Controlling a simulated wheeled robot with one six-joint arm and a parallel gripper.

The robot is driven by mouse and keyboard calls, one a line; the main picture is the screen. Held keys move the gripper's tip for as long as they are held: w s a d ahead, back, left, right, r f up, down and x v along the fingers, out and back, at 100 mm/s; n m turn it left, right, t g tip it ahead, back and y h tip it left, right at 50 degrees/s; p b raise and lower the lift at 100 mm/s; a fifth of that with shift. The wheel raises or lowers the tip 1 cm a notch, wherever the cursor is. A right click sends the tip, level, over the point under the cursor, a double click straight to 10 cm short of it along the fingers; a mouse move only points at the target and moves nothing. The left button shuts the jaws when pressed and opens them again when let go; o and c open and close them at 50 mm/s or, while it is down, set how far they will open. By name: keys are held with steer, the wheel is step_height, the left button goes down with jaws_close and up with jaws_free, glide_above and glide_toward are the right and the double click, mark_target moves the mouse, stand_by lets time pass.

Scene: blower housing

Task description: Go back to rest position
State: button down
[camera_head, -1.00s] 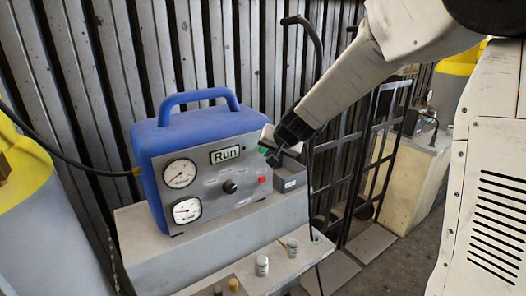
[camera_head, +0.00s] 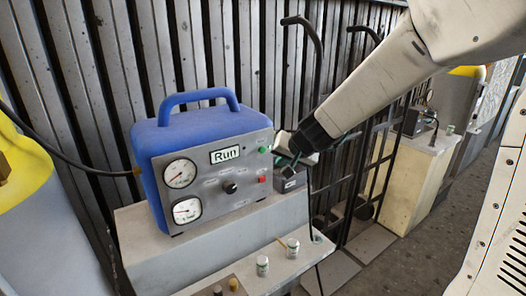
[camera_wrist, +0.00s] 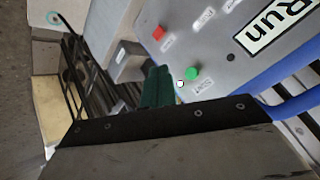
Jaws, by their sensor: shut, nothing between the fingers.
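My gripper (camera_head: 286,167) is shut and empty, just right of the front panel of the blue machine (camera_head: 172,140). In the wrist view my dark green fingers (camera_wrist: 158,88) are together beside the panel's edge, close to the green button (camera_wrist: 191,73). The grey panel (camera_head: 205,205) carries a display (camera_head: 224,154) reading "Run", two round gauges, a black knob (camera_head: 230,187) and a red button (camera_head: 262,179). The green button also shows uncovered in the head view (camera_head: 264,149). I cannot tell the exact gap between fingers and panel.
A small grey box (camera_head: 291,181) sits behind and below my gripper. Small jars (camera_head: 293,247) stand on the lower ledge in front. Black metal racks (camera_head: 365,165) and a pale block (camera_head: 418,185) stand to the right. A yellow-topped grey cylinder (camera_head: 35,220) is at left.

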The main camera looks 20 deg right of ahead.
stand_by(0.4)
steer(key=s+a+n+g+y, duration=0.1)
steer(key=s+a+n+g, duration=0.15)
steer(key=s, duration=0.55)
steer(key=s+a+n+g+y, duration=0.1)
steer(key=s+a+g, duration=0.15)
steer(key=s, duration=0.45)
steer(key=s+d+r+g+h, duration=0.1)
steer(key=s+d+r+h, duration=0.1)
steer(key=s, duration=0.8)
steer(key=s+d+r+n+g+h, duration=0.1)
steer(key=s+d, duration=0.4)
steer(key=s, duration=0.5)
steer(key=shift+r+h, duration=0.4)
steer(key=shift+r, duration=0.45)
